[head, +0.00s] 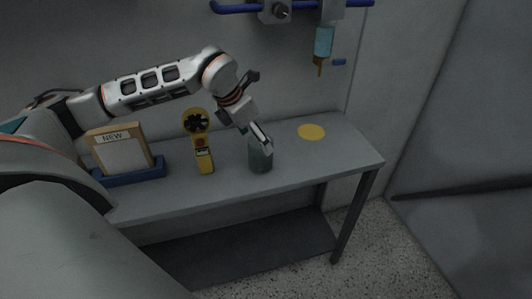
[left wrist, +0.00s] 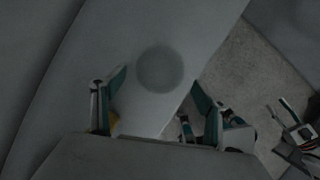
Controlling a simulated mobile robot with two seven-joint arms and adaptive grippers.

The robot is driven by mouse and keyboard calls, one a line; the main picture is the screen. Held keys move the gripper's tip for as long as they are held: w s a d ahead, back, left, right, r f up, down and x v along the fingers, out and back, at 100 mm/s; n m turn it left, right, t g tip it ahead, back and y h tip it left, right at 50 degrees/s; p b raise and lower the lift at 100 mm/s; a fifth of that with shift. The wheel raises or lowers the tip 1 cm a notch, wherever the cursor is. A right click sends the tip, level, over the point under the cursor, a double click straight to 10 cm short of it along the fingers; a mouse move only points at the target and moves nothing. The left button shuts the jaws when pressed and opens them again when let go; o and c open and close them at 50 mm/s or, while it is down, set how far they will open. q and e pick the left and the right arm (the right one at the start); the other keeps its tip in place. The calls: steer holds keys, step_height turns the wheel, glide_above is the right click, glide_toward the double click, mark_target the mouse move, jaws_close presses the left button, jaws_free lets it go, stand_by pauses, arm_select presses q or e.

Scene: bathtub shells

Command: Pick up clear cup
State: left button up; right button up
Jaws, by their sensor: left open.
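The clear cup (head: 261,158) looks like a dark, see-through grey cylinder and stands upright on the grey table. In the left wrist view the cup (left wrist: 158,69) shows as a round, darker disc seen from above. My left gripper (head: 262,142) is open at the top of the cup in the head view, covering part of its rim. In the left wrist view its two fingers (left wrist: 160,82) are spread to either side, with the cup between and slightly beyond the tips. I cannot tell whether they touch it.
A yellow handheld fan meter (head: 204,152) stands left of the cup. A box marked NEW (head: 121,150) sits in a blue tray (head: 135,175) farther left. A flat yellow disc (head: 311,132) lies to the right, with clear tabletop around it. A blue bottle (head: 323,42) hangs on the wall.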

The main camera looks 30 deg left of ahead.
arm_select(q)
steer(key=x, duration=0.7)
steer(key=shift+s+a+f, duration=0.1)
steer(key=shift+a+f, duration=0.05)
steer(key=c, duration=1.2)
